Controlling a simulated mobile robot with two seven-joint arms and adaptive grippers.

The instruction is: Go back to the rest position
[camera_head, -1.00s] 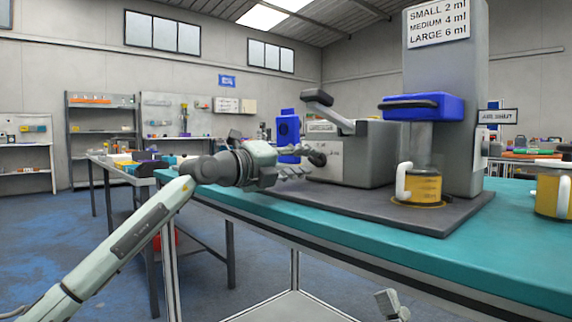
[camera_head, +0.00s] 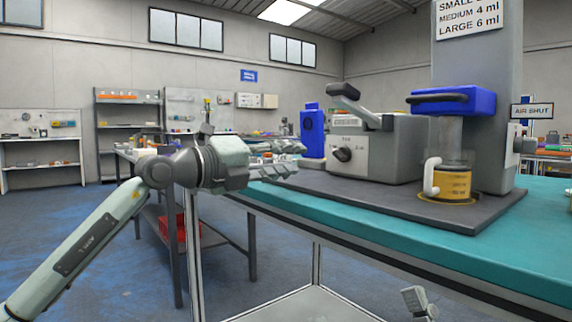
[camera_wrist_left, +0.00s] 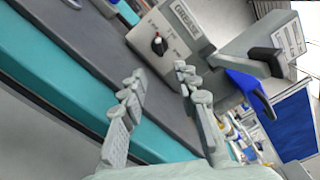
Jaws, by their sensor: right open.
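My left gripper (camera_head: 292,158) is at the left end of the teal table, left of the grey machine (camera_head: 385,155) and apart from its black knob (camera_head: 342,154). In the left wrist view its fingers (camera_wrist_left: 160,74) are spread with nothing between them, and the machine's knob (camera_wrist_left: 158,45) shows beyond them. Only the tip of my right gripper (camera_head: 418,300) shows, low at the bottom edge in front of the table; it is open, and I see nothing in it.
The teal table (camera_head: 390,233) bears a dark mat (camera_head: 380,207). On it, a yellow-filled cup (camera_head: 452,184) stands under a blue-topped dispenser (camera_head: 452,102). A blue device (camera_head: 312,135) stands behind my left gripper. A second table with small items is at the left, with open floor before it.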

